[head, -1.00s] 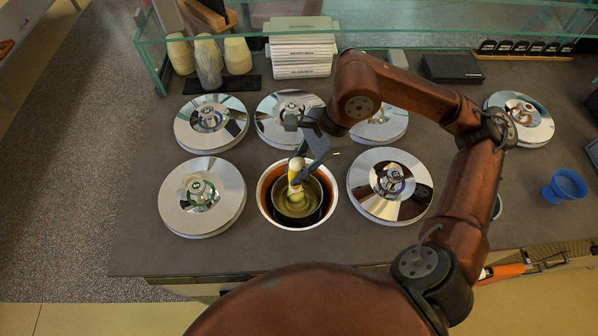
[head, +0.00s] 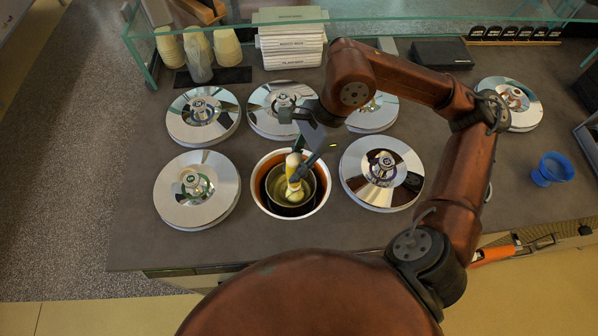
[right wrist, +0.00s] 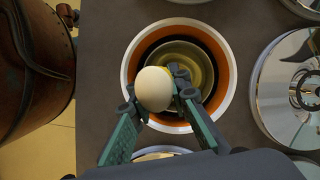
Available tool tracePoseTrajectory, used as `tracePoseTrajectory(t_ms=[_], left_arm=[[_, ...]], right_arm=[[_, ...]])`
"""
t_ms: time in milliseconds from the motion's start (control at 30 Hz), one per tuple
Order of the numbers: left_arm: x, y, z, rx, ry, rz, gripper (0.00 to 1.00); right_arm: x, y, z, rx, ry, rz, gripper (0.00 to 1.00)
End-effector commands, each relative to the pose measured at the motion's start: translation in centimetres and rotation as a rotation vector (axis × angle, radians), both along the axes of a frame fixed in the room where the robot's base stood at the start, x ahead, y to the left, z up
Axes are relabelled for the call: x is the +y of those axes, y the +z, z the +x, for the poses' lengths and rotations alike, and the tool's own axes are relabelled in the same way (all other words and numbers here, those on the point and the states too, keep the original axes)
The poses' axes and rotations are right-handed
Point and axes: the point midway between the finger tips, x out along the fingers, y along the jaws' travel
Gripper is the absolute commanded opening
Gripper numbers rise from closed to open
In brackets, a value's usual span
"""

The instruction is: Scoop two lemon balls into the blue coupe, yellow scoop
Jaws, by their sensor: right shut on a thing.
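The blue coupe (head: 553,169) stands on the counter at the right in the head view; no ball shows in it. An uncovered well with a white rim and orange inner wall (head: 260,193) is at the front middle. My right gripper (head: 298,176) is over this well, shut on the yellow scoop (head: 294,166). The scoop is nearly upright, its pale handle end up and its lower end down in the well. In the right wrist view the pale handle end (right wrist: 154,88) sits between the fingers and hides the scoop's bowl. My left gripper is out of view.
Silver-lidded wells surround the open one, such as the left (head: 197,190) and right (head: 382,174) ones. Paper cups (head: 227,47) and a glass guard (head: 230,31) stand behind. Counter before the coupe is clear.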

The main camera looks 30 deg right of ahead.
Motion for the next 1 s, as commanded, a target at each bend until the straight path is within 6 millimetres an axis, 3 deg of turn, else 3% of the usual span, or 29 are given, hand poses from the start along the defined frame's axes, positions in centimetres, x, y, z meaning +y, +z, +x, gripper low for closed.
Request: tracePoseTrajectory(t_ms=[1000], left_arm=[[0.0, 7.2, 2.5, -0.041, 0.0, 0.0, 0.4]], right_arm=[[-0.4, 9.2, 3.7, 0.173, 0.0, 0.023, 0.0]])
